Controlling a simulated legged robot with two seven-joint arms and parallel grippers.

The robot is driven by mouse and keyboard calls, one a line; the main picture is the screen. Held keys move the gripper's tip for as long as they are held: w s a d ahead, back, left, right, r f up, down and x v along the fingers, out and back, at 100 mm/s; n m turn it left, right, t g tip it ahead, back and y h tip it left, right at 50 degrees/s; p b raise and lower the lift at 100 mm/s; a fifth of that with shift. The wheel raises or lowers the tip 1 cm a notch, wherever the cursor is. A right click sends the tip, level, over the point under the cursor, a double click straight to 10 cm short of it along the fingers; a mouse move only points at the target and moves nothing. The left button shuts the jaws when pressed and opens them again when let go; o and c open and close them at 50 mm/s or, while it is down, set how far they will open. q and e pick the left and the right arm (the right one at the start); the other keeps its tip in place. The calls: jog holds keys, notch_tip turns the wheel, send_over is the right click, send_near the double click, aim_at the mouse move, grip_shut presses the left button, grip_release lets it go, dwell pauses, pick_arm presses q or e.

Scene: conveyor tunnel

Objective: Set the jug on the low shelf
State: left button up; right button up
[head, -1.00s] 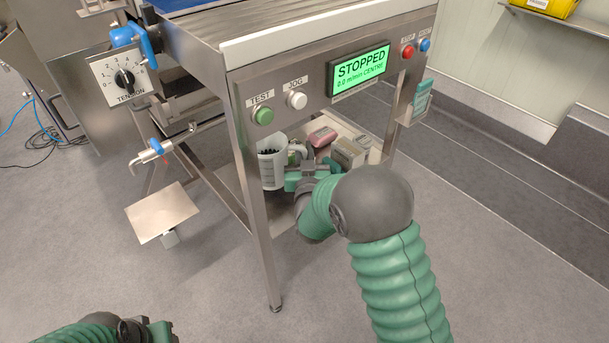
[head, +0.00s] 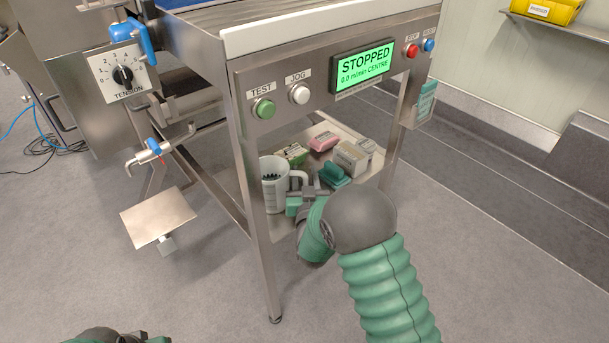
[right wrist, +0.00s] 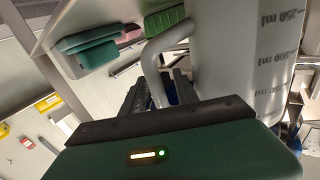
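In the right wrist view the jug (right wrist: 235,45) fills the right side, with millilitre marks. My right gripper (head: 306,186) is at the handle, on the jug's right side. In the right wrist view its dark fingers (right wrist: 160,92) flank the handle and appear shut on it. My left gripper (head: 125,338) shows only partly at the bottom edge; its fingers are hidden.
The table leg (head: 262,240) stands just left of the jug. Conveyor panel (head: 330,80) overhangs the shelf.

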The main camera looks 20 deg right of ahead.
jog(key=shift+s+a, duration=0.15)
jog(key=shift+s, duration=0.25)
jog(key=s+a+f+n+g+y+p, duration=0.1)
jog(key=s+a+f+g+y+p, duration=0.2)
jog(key=s, duration=0.4)
jog(key=s+a+f+g+y+p, duration=0.15)
jog(key=s+g, duration=0.25)
jog(key=s, duration=0.4)
jog(key=s+n+g, duration=0.2)
jog(key=s+g, duration=0.6)
jog(key=s, duration=0.8)
jog(key=shift+s+d+f+n+b, duration=0.3)
jog(key=shift+d+f+b, duration=0.1)
jog(key=shift+d+b, duration=0.05)
